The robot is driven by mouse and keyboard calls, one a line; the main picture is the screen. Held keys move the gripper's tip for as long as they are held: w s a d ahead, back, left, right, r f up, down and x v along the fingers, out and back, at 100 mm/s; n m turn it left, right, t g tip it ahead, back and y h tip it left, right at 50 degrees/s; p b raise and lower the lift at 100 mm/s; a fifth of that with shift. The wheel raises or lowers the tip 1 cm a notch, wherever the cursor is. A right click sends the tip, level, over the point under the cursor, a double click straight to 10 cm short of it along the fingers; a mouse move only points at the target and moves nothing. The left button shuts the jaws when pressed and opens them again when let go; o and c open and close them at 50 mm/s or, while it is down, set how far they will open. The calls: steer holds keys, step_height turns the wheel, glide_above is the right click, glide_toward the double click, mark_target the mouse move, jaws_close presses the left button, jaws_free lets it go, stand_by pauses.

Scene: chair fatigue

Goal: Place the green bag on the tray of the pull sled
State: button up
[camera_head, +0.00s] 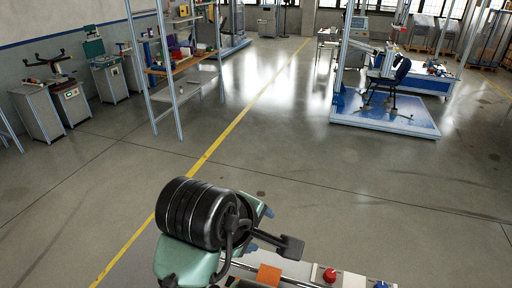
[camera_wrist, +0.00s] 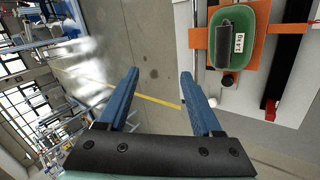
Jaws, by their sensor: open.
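A green bag (camera_wrist: 240,36) with a dark grip and a white weight label lies on an orange pad (camera_wrist: 198,38) in the upper right of the wrist view. The pad rests on a light grey surface (camera_wrist: 275,120). My gripper (camera_wrist: 160,73) has its two blue fingers spread wide, with nothing between them. The bag is to the right of the fingers and apart from them. In the head view an orange patch (camera_head: 268,275) shows at the bottom edge, but the bag is hidden there. I cannot make out the pull sled's tray for certain.
A red knob (camera_head: 330,275) stands to the right of the orange patch in the head view. A blue-based test rig (camera_head: 385,118) with a chair (camera_head: 388,78) is at the back right. A shelf frame (camera_head: 185,85) stands at the left. The floor between is clear.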

steer(key=w+d+r+m+t, duration=0.15)
steer(key=r+t, duration=0.25)
steer(key=r, duration=0.4)
steer(key=w+d+r+m+t+h, duration=0.1)
steer(key=d+r+m+t, duration=0.15)
steer(key=r, duration=0.55)
steer(key=w+d+r+m+t, duration=0.1)
steer(key=r+m+t, duration=0.25)
steer(key=r, duration=0.45)
steer(key=s+a+r+m+t+y, duration=0.2)
steer(key=s+r+t, duration=0.3)
steer(key=s+r, duration=0.2)
steer(key=s+a+r+m+t+y, duration=0.2)
steer(key=s+r+t, duration=0.3)
steer(key=r, duration=0.5)
steer(key=shift+s+a+r+t+y, duration=0.15)
steer(key=shift+s+a+t+y, duration=0.2)
steer(key=shift+s, duration=0.5)
